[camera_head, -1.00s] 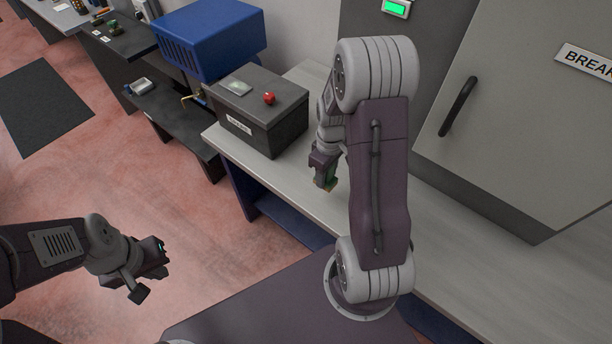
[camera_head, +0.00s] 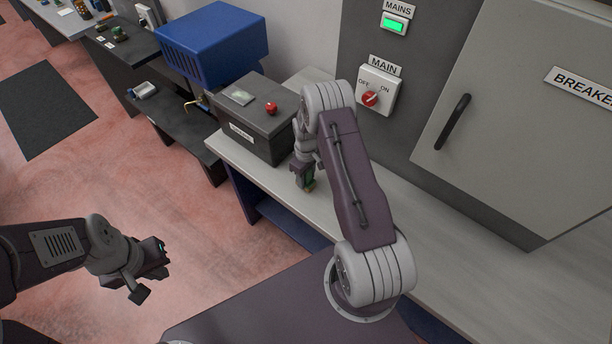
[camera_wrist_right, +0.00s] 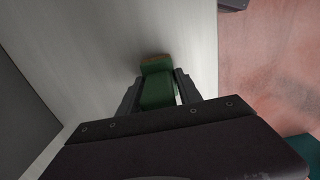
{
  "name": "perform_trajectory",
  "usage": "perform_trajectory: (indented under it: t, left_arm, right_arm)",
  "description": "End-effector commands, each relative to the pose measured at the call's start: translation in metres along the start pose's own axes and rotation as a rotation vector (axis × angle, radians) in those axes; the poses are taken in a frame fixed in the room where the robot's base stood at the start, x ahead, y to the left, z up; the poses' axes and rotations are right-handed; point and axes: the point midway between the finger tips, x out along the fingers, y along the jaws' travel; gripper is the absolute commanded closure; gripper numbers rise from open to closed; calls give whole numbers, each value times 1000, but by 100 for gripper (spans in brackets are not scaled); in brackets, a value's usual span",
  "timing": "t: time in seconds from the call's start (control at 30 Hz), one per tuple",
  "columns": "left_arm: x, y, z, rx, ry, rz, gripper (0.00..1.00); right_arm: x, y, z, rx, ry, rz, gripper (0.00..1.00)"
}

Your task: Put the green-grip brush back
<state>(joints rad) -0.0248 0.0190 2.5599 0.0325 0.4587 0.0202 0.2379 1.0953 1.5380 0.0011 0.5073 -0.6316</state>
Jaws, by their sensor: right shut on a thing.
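The green-grip brush (camera_wrist_right: 157,85) is between the fingers of my right gripper (camera_wrist_right: 155,92) in the right wrist view. Its green body ends in a brownish edge that faces the light grey bench top. In the head view the brush is a small green patch (camera_head: 309,178) at my right gripper (camera_head: 304,180), low over the bench in front of the dark grey box. I cannot tell whether the brush touches the bench. My left gripper (camera_head: 154,272) hangs over the floor at the left, away from the bench, with its fingers apart and nothing seen between them.
The dark grey box (camera_head: 262,128) with a red button stands on the bench (camera_head: 400,200) just behind my right gripper. A grey breaker cabinet (camera_head: 520,120) and a MAIN switch (camera_head: 378,92) are on the wall. A blue case (camera_head: 212,42) stands further left. The bench's right part is clear.

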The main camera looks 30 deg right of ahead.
Motion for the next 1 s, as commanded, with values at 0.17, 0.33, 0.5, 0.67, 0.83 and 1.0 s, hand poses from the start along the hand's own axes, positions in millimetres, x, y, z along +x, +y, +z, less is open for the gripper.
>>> perform_trajectory:
  t: [0.17,0.33,0.5,0.67,0.83,1.0]
  left_arm:
    - [4,0,0,0,0,0,100]
    - [6,0,1,0,0,0,100]
    - [5,0,1,0,0,0,100]
    - [5,0,0,0,0,0,100]
    - [8,0,1,0,0,0,100]
    - [26,0,3,0,0,0,100]
  right_arm:
    - [4,0,0,0,0,0,100]
    - [6,0,0,0,0,0,48]
    - [6,0,0,0,0,0,37]
    - [5,0,0,0,0,0,37]
    - [-9,1,-1,0,3,3,37]
    - [-42,2,-1,0,5,4,37]
